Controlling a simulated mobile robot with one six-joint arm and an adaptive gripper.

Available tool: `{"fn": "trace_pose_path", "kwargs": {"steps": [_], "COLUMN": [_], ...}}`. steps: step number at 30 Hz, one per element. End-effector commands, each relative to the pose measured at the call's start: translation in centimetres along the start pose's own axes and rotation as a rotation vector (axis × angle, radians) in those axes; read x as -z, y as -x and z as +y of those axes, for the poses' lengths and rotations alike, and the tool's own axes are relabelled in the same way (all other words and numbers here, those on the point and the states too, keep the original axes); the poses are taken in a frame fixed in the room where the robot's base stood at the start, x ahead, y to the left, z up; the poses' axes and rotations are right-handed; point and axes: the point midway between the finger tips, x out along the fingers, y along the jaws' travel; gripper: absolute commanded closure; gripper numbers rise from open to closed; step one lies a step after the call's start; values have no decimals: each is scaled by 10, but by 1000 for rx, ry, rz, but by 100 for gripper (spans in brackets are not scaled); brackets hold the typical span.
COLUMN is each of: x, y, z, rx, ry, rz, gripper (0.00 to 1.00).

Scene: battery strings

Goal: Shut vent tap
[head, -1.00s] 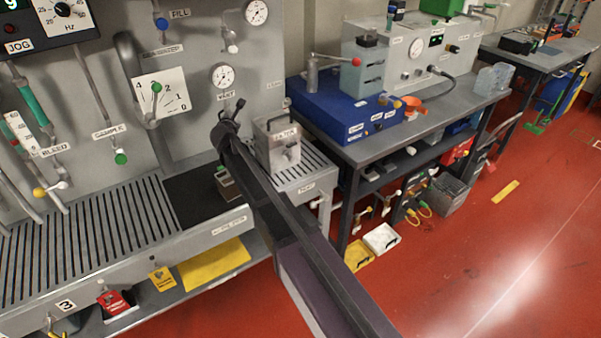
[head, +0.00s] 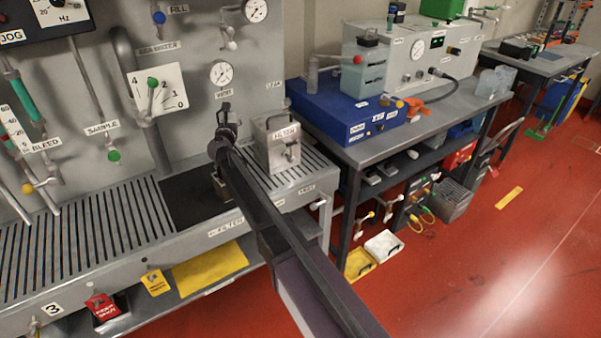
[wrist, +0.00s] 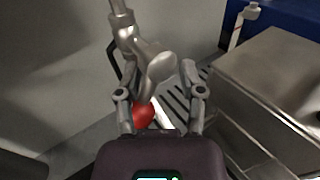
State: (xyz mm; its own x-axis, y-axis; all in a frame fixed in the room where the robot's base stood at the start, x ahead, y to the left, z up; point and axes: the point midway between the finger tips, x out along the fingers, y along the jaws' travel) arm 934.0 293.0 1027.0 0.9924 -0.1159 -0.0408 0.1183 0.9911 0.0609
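The vent tap shows in the wrist view as a grey metal tap body (wrist: 132,42) with a rounded grey end. A red knob (wrist: 144,115) sits below it, close to my gripper's palm. My gripper (wrist: 161,75) is open, one finger on each side of the tap's lower part; I cannot tell whether either finger touches it. In the head view my gripper (head: 226,112) is at the panel just below the VENT label (head: 224,93) and its gauge (head: 222,74). There the tap is mostly hidden behind the gripper.
A grey metal box (head: 278,150) stands on the slotted bench, close right of my gripper; it also shows in the wrist view (wrist: 270,85). The fill tap's blue knob (head: 158,18) and sample tap's green knob (head: 114,155) are to the left. A blue case (head: 335,112) lies further right.

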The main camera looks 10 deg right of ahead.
Motion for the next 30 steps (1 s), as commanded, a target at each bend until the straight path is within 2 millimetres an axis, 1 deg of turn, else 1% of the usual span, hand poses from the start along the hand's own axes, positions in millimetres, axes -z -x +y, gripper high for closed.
{"fn": "trace_pose_path", "kwargs": {"steps": [1, 5, 6, 11, 30], "x": [3, 2, 0, 1, 5], "y": [0, 0, 9, 30, 120], "z": [-1, -2, -2, -3, -2], "rx": [1, 0, -1, -1, -1], "ry": [20, 68, 64, 62, 61], "rz": [-13, -46, -43, -42, -41], "gripper": [50, 50, 50, 50, 50]}}
